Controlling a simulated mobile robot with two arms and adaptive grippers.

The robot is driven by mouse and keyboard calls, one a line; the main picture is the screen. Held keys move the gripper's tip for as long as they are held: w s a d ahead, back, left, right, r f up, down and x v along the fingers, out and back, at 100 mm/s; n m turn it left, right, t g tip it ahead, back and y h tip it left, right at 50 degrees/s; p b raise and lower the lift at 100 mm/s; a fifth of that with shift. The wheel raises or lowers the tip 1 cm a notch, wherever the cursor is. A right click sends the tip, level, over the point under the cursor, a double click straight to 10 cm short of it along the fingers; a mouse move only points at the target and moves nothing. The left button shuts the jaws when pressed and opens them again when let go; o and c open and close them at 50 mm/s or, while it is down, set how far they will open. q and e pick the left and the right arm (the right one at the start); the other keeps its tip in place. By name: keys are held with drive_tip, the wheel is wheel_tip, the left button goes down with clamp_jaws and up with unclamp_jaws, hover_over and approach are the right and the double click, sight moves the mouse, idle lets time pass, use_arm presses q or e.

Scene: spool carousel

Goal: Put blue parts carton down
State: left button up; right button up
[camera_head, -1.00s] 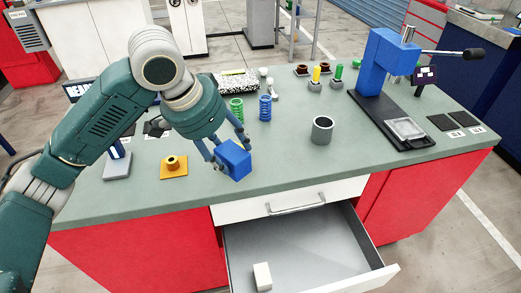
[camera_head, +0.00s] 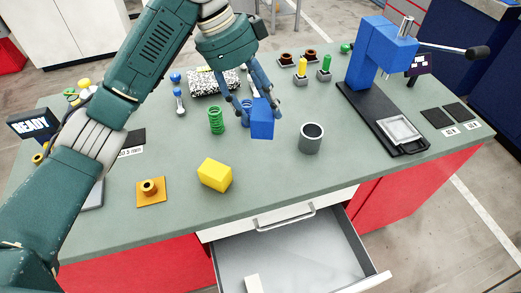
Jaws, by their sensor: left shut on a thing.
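The blue parts carton (camera_head: 262,119) is a small blue box in the head view, near the middle of the bench. My left gripper (camera_head: 262,105) comes down from above with its fingers on either side of the carton and is shut on it. I cannot tell whether the carton's underside touches the green-grey bench top (camera_head: 262,173). My right gripper does not show.
A yellow box (camera_head: 214,175) lies front left of the carton, and a dark grey cup (camera_head: 311,138) stands to its right. A green spring (camera_head: 216,120) stands left. A blue press (camera_head: 380,55) stands at right. The drawer (camera_head: 290,255) is open, with a white block inside.

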sight(259, 129)
use_arm(q)
drive_tip(key=f, duration=0.2)
drive_tip(key=f+p, duration=0.1)
drive_tip(key=f, duration=0.1)
drive_tip(key=s+f, duration=0.1)
drive_tip(key=f, duration=0.5)
drive_tip(key=f+p, duration=0.1)
drive_tip(key=f, duration=0.2)
drive_tip(key=f+p, duration=0.1)
drive_tip(key=f, duration=0.2)
drive_tip(key=shift+w+f, duration=0.3)
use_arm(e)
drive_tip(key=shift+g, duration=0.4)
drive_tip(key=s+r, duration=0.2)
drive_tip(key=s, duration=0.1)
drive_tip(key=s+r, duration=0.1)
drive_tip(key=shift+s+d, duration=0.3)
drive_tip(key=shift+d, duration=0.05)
use_arm(q)
drive_tip(key=o, duration=1.1)
drive_tip(key=shift+f, duration=0.1)
drive_tip(key=shift+c, duration=0.2)
drive_tip(key=shift+o, duration=1.4)
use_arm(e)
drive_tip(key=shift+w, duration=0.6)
